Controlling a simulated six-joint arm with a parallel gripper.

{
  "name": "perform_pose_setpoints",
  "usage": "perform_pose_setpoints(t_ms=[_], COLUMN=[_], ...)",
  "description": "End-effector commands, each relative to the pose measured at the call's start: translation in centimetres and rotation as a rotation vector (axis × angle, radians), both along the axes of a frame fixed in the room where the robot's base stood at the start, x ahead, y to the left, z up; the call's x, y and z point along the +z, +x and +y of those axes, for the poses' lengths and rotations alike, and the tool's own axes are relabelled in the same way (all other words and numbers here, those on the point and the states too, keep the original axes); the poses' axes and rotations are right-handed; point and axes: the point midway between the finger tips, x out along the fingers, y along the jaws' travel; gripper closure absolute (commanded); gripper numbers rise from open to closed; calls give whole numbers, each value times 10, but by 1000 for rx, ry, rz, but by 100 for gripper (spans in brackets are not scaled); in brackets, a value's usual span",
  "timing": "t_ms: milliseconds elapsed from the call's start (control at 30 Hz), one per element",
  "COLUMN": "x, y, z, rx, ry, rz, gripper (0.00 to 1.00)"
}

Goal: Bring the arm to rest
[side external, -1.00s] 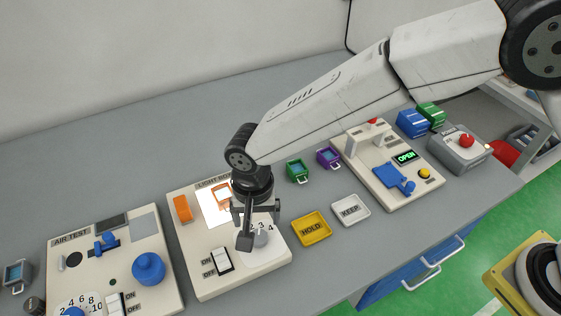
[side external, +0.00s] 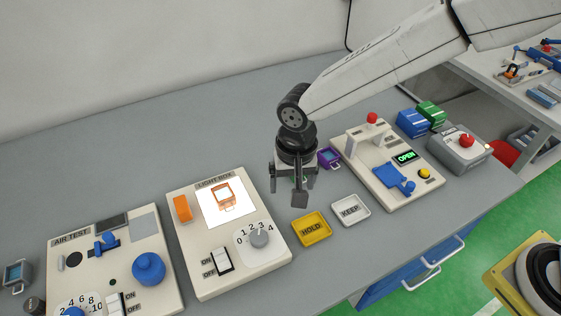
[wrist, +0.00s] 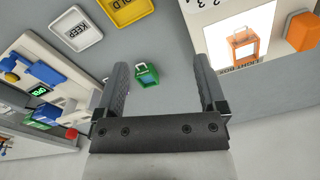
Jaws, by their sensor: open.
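My gripper (side external: 289,190) is open and empty, raised above the bench between the light box and the press-like station. In the wrist view my gripper (wrist: 163,82) shows its two fingers apart. A green mask-like piece (wrist: 146,74) lies on the bench below, seen between the fingers. In the side view my gripper mostly hides the green piece. The light box (side external: 268,272) is lit, with an orange frame-like piece (side external: 226,197) on its bright panel.
The yellow HOLD tray (side external: 325,236) and white KEEP tray (side external: 363,217) look empty. A purple piece (side external: 328,158) lies behind my gripper. The air test station (side external: 175,290) is at left, the station with the OPEN display (side external: 371,185) at right. Bare bench (side external: 130,170) lies behind the light box.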

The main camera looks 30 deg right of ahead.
Motion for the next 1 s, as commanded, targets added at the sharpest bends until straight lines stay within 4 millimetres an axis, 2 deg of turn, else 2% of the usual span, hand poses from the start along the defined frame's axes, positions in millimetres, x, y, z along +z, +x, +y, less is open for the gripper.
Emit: perform_pose_setpoints(t_ms=[33,100,267,400,600,800,1000], x=[5,10,20,25,28,27,26], y=[2,2,-7,-24,-60,-90,-101], z=[-22,-51,-114,-164,-225,-257,-266], rx=[7,35,97,151,227,284,305], ry=[5,8,8,-1,-30,-59,-70], rz=[-11,-28,-70,-107,-157,-187,-195], gripper=[10,10,10,10,10,10,10])
